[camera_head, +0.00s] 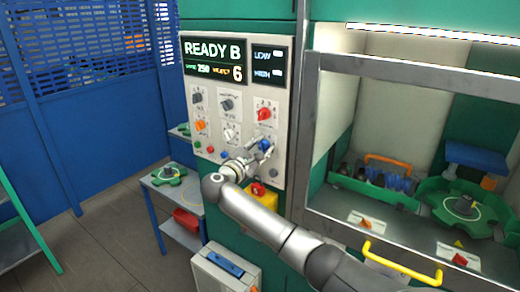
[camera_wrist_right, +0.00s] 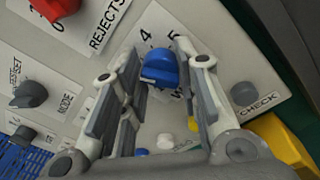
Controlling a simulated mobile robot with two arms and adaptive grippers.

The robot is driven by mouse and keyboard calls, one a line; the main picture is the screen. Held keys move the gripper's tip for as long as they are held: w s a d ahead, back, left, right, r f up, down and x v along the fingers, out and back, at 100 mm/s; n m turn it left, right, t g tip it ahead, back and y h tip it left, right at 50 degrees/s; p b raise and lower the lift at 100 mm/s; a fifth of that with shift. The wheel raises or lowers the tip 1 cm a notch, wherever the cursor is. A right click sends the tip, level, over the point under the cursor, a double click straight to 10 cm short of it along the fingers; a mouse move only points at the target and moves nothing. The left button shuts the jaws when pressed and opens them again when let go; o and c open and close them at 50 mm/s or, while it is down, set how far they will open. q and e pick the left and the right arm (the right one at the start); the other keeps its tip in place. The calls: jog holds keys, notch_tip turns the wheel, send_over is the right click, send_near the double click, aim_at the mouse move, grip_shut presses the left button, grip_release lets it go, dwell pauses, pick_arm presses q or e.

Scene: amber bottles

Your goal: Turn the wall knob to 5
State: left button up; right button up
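A blue knob (camera_head: 265,145) sits low on the white wall control panel (camera_head: 284,110). My right gripper (camera_head: 256,153) is in front of it. In the right wrist view the blue knob (camera_wrist_right: 160,66) lies between the two spread fingertips of my right gripper (camera_wrist_right: 167,66), with a gap visible on each side. Digits 4 and 5 show on the label beyond the knob; the rest of that label is partly hidden by the knob and fingers. I cannot tell exactly where the knob points. My left gripper is not in view.
A red knob (camera_head: 264,114) marked REJECTS is above the blue one, and a grey CHECK button (camera_wrist_right: 244,94) is beside it. A dark display (camera_head: 231,63) reads READY B. A yellow box (camera_head: 260,199) with a red button is below. A windowed cabinet (camera_head: 312,135) stands at right.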

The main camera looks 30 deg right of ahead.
jog(key=shift+c, duration=1.3)
jog(key=shift+w+f+m+g+h+b, duration=0.1)
jog(key=shift+f+m+g+h+b, duration=0.15)
jog(key=shift+m+b, duration=3.7)
jog(key=shift+f+m+g+h+b, duration=0.25)
jog(key=shift+m+b, duration=2.75)
jog(key=shift+b, duration=1.95)
jog(key=shift+w+f+m+g+h+b, duration=0.1)
jog(key=shift+f+m+g+h+b, duration=0.15)
jog(key=shift+m+b, duration=3.7)
jog(key=shift+r+n+b, duration=0.1)
jog(key=shift+n+b, duration=0.3)
jog(key=shift+b, duration=0.15)
jog(key=o, duration=1)
jog(key=shift+s+a+r, duration=0.1)
jog(key=shift+r, duration=0.1)
